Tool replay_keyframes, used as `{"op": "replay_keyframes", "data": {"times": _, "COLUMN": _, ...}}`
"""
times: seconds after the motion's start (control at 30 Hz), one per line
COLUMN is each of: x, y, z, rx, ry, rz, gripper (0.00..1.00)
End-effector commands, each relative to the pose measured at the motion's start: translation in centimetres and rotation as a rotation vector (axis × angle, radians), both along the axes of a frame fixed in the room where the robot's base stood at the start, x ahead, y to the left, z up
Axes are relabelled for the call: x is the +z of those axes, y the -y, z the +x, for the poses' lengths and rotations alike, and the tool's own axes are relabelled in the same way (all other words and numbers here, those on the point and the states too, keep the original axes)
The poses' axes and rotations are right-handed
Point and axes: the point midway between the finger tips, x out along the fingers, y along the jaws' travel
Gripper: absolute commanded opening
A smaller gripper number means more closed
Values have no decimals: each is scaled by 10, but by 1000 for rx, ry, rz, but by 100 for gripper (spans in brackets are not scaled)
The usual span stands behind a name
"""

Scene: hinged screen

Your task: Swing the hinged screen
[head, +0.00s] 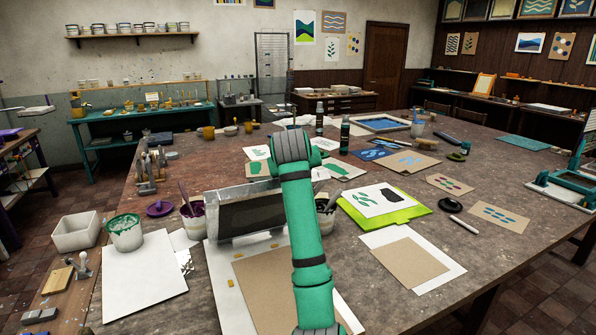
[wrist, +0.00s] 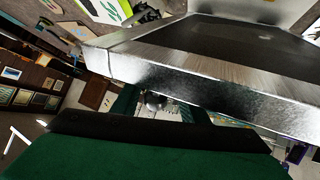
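The hinged screen (head: 216,228) has a silver metal frame around dark mesh. In the head view it stands raised and tilted at the far side of a white board (head: 222,292), partly behind my green arm. In the wrist view its frame (wrist: 190,82) is close and crosses the picture, with the mesh (wrist: 235,38) above. My gripper (wrist: 161,106) shows there as two green fingers apart, with background between them. The screen frame hides the fingertips, and contact cannot be told. My arm hides the gripper in the head view. The screen's hinges are not clear.
Brown paper (head: 258,270) lies on the white board. A paint bucket (head: 125,232) and purple pot (head: 194,222) stand left of the screen. A dark pot (head: 326,216) stands right of it, near a lime-green board (head: 412,212).

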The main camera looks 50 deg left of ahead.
Motion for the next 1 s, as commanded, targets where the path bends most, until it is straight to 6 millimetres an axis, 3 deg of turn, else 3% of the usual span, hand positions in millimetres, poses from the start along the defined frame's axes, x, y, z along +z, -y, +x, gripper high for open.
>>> {"op": "replay_keyframes", "data": {"times": 0.37, "x": 5, "y": 6, "z": -2, "rx": -4, "ry": 1, "rz": 2, "gripper": 39}}
{"op": "replay_keyframes", "data": {"times": 1.0, "x": 59, "y": 61, "z": -60, "rx": -2, "ry": 1, "rz": 2, "gripper": 39}}
